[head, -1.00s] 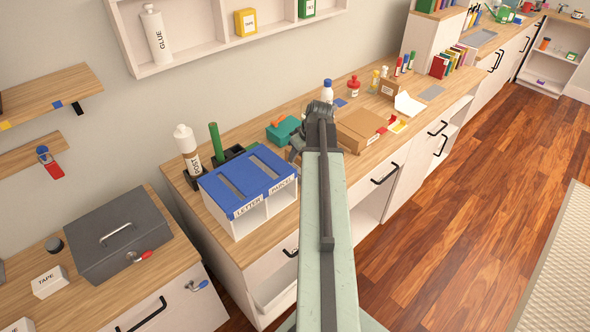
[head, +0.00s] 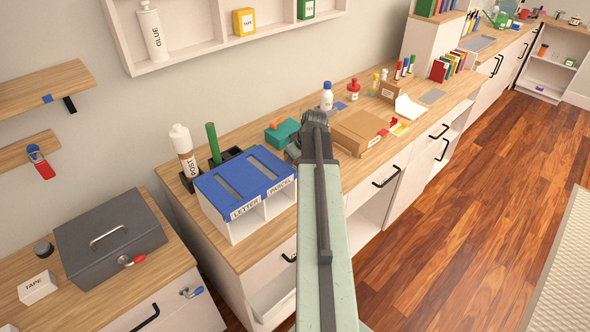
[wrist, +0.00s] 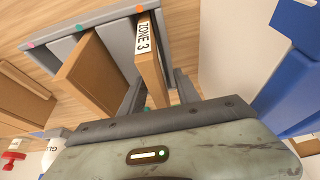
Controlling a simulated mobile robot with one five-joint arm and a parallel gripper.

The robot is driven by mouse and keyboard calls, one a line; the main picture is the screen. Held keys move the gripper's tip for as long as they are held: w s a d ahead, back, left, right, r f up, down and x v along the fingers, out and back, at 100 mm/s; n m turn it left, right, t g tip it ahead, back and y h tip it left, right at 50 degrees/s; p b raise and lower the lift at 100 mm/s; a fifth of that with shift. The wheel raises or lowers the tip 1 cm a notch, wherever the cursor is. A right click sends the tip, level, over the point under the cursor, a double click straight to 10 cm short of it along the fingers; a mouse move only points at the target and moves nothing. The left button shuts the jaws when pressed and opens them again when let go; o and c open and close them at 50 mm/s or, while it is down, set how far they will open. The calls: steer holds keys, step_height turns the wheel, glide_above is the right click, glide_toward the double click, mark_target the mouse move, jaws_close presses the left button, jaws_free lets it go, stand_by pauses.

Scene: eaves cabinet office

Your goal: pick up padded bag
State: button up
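In the wrist view a grey slotted rack (wrist: 65,50) holds two brown, flat upright pieces. One has a white "ZONE 3" label (wrist: 150,70) on its edge; the other brown piece (wrist: 90,75) leans to its left. Which one is the padded bag I cannot tell for sure. My gripper (wrist: 160,92) is open, with one finger on each side of the "ZONE 3" piece. A gap shows on the right side; contact on the left is unclear. In the head view my arm hides the gripper and most of the rack.
The blue-topped letter and parcel sorter (head: 245,190) stands close to the left of my arm; its blue part also shows in the wrist view (wrist: 295,75). A cardboard box (head: 360,131) is at right, a teal dispenser (head: 283,133) behind. A bottle (head: 327,96) stands further back.

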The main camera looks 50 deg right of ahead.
steer(key=shift+c, duration=0.3)
jaws_close()
steer(key=shift+r, duration=0.1)
